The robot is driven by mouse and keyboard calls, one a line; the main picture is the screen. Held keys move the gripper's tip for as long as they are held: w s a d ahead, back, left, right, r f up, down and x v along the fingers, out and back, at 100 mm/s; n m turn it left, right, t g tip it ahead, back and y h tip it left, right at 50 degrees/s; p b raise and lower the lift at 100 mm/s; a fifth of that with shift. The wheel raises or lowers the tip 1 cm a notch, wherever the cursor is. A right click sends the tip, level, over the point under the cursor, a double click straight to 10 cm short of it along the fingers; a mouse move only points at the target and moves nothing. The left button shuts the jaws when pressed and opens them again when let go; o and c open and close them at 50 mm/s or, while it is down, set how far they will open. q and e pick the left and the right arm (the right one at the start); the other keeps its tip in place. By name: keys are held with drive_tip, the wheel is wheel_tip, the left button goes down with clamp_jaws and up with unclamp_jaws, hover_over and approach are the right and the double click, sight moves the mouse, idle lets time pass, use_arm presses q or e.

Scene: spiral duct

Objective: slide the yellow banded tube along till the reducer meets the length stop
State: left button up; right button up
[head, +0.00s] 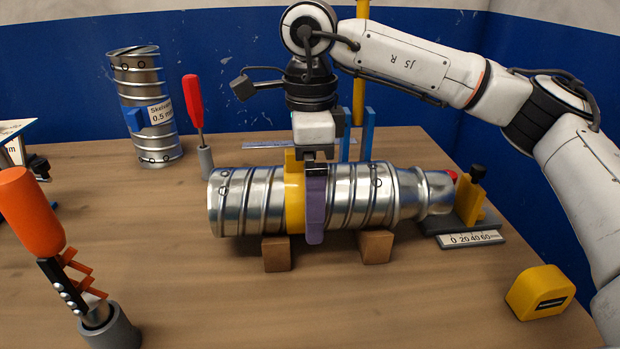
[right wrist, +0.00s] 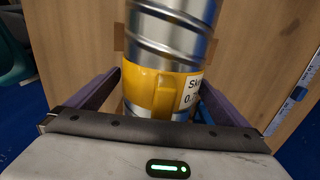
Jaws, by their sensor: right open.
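The silver ribbed tube (head: 350,195) lies across two wooden blocks. Its yellow band (head: 294,195) also shows in the right wrist view (right wrist: 150,90). The narrower reducer (head: 425,192) forms its right end. The length stop (head: 471,202) is a yellow upright with a red tip (head: 451,177) near the reducer's end; I cannot tell whether they touch. My right gripper (head: 315,200) reaches down from above just right of the band, one purple finger in front of the tube. In the right wrist view its open fingers (right wrist: 160,88) stand on both sides, with gaps showing. My left gripper is not in view.
Wooden blocks (head: 277,254) (head: 376,247) support the tube. A scale plate (head: 470,239) lies before the stop. A yellow tape measure (head: 540,292) sits front right. A red-handled tool (head: 194,100), an upright duct (head: 150,85) and an orange-handled tool (head: 30,212) stand left. The front middle is clear.

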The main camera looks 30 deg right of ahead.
sight(337, 193)
drive_tip(key=shift+f, duration=0.1)
drive_tip(key=c, duration=1.4)
drive_tip(key=shift+o, duration=0.2)
drive_tip(key=shift+s+d, duration=0.35)
drive_tip(key=shift+d, duration=0.45)
drive_tip(key=shift+s+d+b, duration=0.2)
drive_tip(key=shift+s+d, duration=0.1)
drive_tip(key=shift+d, duration=0.3)
drive_tip(key=shift+s+d+b, duration=0.15)
drive_tip(key=shift+s+d, duration=0.1)
drive_tip(key=shift+d, duration=0.3)
drive_tip(key=o, duration=1.4)
drive_tip(key=shift+c, duration=0.2)
